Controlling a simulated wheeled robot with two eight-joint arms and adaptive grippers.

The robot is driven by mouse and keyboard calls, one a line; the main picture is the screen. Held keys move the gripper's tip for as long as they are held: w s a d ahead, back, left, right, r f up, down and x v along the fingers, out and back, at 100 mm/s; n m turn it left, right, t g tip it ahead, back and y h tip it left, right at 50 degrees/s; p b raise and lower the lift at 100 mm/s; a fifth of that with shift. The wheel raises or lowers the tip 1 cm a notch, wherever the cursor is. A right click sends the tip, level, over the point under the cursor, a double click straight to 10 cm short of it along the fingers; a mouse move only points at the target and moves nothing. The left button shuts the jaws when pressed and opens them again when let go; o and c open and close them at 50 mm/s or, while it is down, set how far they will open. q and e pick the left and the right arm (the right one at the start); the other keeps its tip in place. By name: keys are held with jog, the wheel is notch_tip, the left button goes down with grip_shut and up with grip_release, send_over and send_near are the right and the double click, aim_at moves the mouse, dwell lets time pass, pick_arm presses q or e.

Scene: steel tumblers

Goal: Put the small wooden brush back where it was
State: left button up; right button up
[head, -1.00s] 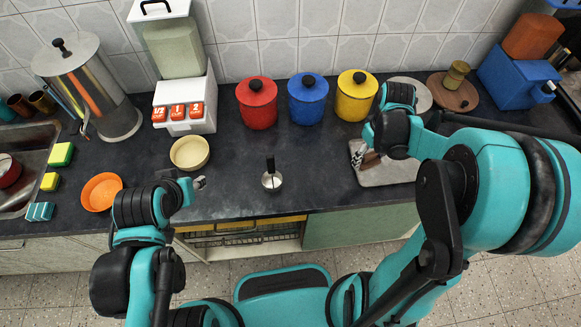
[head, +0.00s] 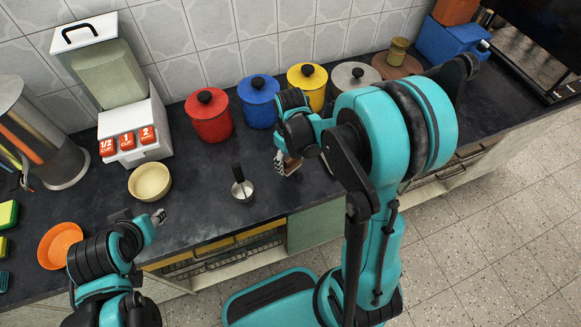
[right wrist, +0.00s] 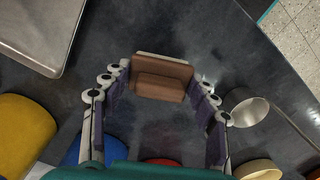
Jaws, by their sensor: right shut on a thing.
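The small wooden brush (right wrist: 160,85) is a brown block with a paler edge. It is held between the two fingers of my right gripper (right wrist: 158,95) in the right wrist view. In the head view a bit of brown brush (head: 292,166) shows at the right gripper (head: 284,163), over the dark counter in front of the blue and yellow canisters. My right arm hides part of the counter to the right. My left gripper (head: 158,217) hangs near the counter's front edge, by the cream bowl; its finger opening is too small to tell.
A small steel cup with a black handle (head: 241,189) stands left of the right gripper. A metal tray (right wrist: 40,30) lies on the counter. Red (head: 210,118), blue (head: 259,105) and yellow (head: 307,84) canisters line the back. A cream bowl (head: 150,182) and orange bowl (head: 60,245) stand left.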

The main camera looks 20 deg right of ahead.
aim_at(291, 166)
notch_tip(291, 166, down, 4)
jog(key=shift+r+b, duration=0.2)
jog(key=shift+b, duration=0.55)
jog(key=shift+r, duration=0.1)
jog(key=o, duration=1.3)
